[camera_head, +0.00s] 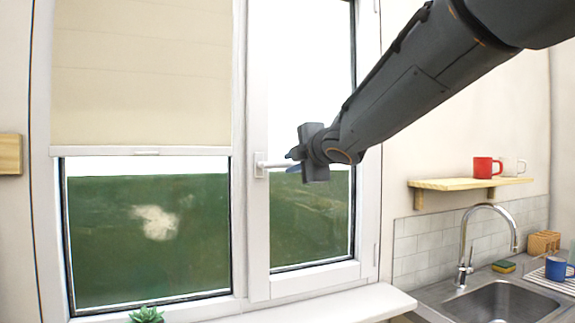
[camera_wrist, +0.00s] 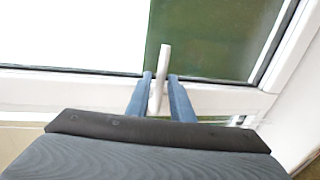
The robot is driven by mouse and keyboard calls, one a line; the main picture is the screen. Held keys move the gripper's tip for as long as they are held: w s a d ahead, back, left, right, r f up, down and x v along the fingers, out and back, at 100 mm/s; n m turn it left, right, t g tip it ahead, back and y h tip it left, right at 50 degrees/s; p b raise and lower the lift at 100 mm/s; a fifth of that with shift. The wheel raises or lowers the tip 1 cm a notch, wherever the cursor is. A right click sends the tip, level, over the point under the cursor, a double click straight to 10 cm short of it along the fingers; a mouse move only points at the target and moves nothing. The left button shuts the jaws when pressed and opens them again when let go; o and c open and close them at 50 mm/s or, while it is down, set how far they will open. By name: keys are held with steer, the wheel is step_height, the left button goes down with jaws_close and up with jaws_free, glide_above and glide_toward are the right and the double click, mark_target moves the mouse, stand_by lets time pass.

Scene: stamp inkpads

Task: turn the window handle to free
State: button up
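The white window handle (camera_head: 275,164) is on the left stile of the right-hand window sash (camera_head: 258,230). Its lever lies level, pointing right from its base plate. My gripper (camera_head: 293,161) is at the free end of the lever, with its blue fingers above and below it. In the wrist view the white lever (camera_wrist: 159,88) runs between the two fingers of my gripper (camera_wrist: 161,76). Narrow gaps show on both sides of the lever, so the fingers look open around it. The sash looks closed in its frame.
A beige blind (camera_head: 140,75) half covers the left pane. A white sill (camera_head: 350,306) with a green plant (camera_head: 146,314) runs below. To the right are a wooden shelf (camera_head: 450,184) with a red mug (camera_head: 487,167), a tap (camera_head: 466,245) and a sink (camera_head: 498,302).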

steer(key=v, duration=0.4)
stand_by(0.4)
steer(key=s+d+f+m+g+h, duration=0.25)
steer(key=d+f+m, duration=0.2)
steer(key=f, duration=0.45)
steer(key=s+d+f+m+g+h, duration=0.1)
steer(key=s+d+f+m+h, duration=0.25)
steer(key=f, duration=0.65)
steer(key=s+d+f+m+g, duration=0.2)
steer(key=d+f+m, duration=0.35)
steer(key=f, duration=0.35)
steer(key=s+d+f+m+g, duration=0.1)
steer(key=s+f+m+g, duration=0.3)
steer(key=s+f, duration=0.4)
steer(key=s+d+f+m+g, duration=0.2)
steer(key=s+f+m+g, duration=0.2)
steer(key=s+f, duration=0.5)
steer(key=s+m, duration=0.1)
steer(key=s, duration=0.4)
steer(key=shift+d+f, duration=0.2)
steer(key=shift+f, duration=0.05)
steer(key=shift+s+g, duration=0.1)
steer(key=shift+g, duration=0.15)
steer(key=shift+c, duration=0.5)
